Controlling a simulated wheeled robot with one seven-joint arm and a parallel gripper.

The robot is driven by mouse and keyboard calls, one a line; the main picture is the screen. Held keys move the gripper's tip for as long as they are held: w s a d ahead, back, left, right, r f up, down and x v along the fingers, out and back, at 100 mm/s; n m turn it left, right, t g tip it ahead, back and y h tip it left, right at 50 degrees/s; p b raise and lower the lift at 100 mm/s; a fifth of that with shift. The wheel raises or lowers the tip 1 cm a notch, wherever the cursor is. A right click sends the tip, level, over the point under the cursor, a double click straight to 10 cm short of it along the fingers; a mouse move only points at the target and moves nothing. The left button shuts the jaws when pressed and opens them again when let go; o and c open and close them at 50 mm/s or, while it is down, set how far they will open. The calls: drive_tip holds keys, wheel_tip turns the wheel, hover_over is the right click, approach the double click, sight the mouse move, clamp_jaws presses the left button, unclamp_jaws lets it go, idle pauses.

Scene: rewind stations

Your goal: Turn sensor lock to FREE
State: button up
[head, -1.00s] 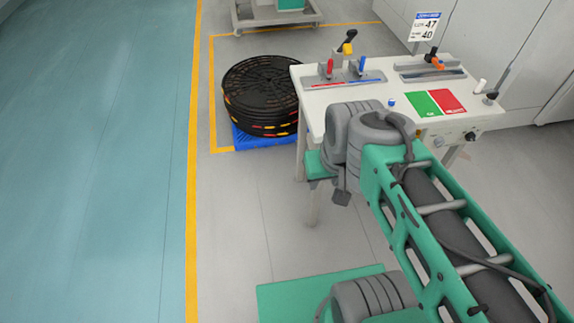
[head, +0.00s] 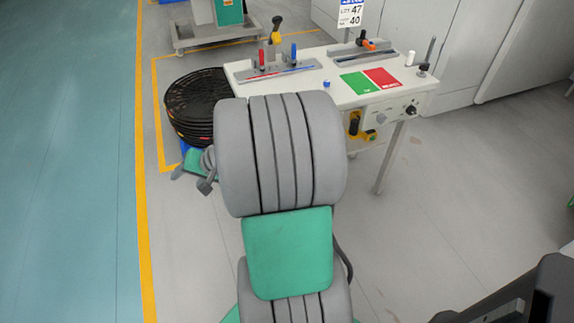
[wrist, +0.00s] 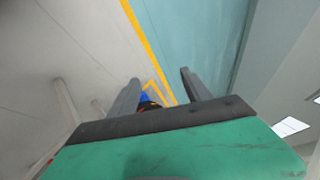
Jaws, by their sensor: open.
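A white work table (head: 330,95) stands at the upper middle of the head view. Its front panel carries a silver knob (head: 379,119) and a small black knob (head: 411,110). I cannot tell which control is the sensor lock, and no FREE marking is legible. My gripper (wrist: 160,77) shows in the wrist view with its two grey fingers apart and nothing between them. It points toward the floor, away from the controls. My grey and green arm covers the table's near left part in the head view.
On the table are a green pad (head: 359,83), a red pad (head: 382,77), and red and blue levers. Black reels (head: 198,100) stand left of it, inside a yellow floor line (head: 142,190). A yellow-and-black object (head: 357,127) hangs under the table. Floor to the right is clear.

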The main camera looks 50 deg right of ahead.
drive_tip(key=d+f+m+t+b, duration=0.3)
drive_tip(key=d+f+m, duration=0.2)
drive_tip(key=d+f, duration=0.3)
drive_tip(key=s+d+f+m+t+h+b, duration=0.1)
drive_tip(key=s+d+f+m+h+b, duration=0.1)
drive_tip(key=s+d+m+h, duration=0.45)
drive_tip(key=s+d+f+m+t+h+b, duration=0.1)
drive_tip(key=s+d+m+t+h+b, duration=0.15)
drive_tip(key=d+m, duration=0.45)
drive_tip(key=s+d+f+m+t+h+b, duration=0.1)
drive_tip(key=s+d+f+m+h+b, duration=0.25)
drive_tip(key=d, duration=0.65)
drive_tip(key=w+d+r+p, duration=0.1)
drive_tip(key=w+d+r, duration=0.1)
drive_tip(key=w+d, duration=0.2)
drive_tip(key=shift+w, duration=0.55)
drive_tip(key=shift+r+g+y, duration=0.1)
drive_tip(key=shift+g+y, duration=0.15)
clamp_jaws()
